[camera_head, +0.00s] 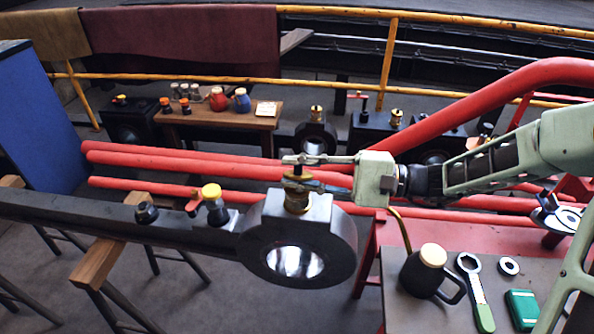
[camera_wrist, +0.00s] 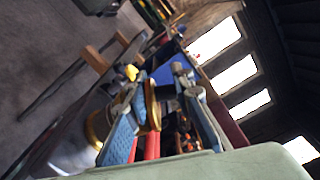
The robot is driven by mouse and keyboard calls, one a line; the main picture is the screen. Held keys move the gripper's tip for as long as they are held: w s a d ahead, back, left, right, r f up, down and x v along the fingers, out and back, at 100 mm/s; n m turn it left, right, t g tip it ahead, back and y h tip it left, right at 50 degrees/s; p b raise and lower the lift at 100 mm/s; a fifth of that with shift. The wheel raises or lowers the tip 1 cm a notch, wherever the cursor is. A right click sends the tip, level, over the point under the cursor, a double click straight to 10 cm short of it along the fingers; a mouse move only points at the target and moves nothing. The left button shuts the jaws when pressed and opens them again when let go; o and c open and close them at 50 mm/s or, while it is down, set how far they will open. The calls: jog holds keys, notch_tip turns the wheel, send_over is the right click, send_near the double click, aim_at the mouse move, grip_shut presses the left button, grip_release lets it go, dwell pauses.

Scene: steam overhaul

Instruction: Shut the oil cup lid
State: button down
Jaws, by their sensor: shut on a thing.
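The brass oil cup (camera_head: 296,201) stands on top of the dark round rod end. Its rim shows at the lower left of the wrist view (camera_wrist: 96,130). The brass lid (camera_wrist: 152,106) stands edge-on, tilted up, between my fingers in the wrist view. In the head view my gripper (camera_head: 300,162) is directly above the cup, reaching in from the right. In the wrist view my gripper (camera_wrist: 160,125) has its two blue-padded fingers on either side of the lid, shut on it. In the head view the fingers mostly hide the lid.
The dark rod (camera_head: 100,217) rests on wooden trestles at left, with a yellow-capped fitting (camera_head: 214,203) on it. Red pipes (camera_head: 180,155) run close behind my gripper. A bench at right holds a black can (camera_head: 425,272) and a green-handled wrench (camera_head: 474,285).

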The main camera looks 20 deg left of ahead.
dwell(0.4)
jog(key=c, duration=1.8)
grip_release()
jog(key=shift+d, duration=0.1)
jog(key=v, duration=0.8)
jog(key=shift+r, duration=0.1)
jog(key=shift+c, duration=0.7)
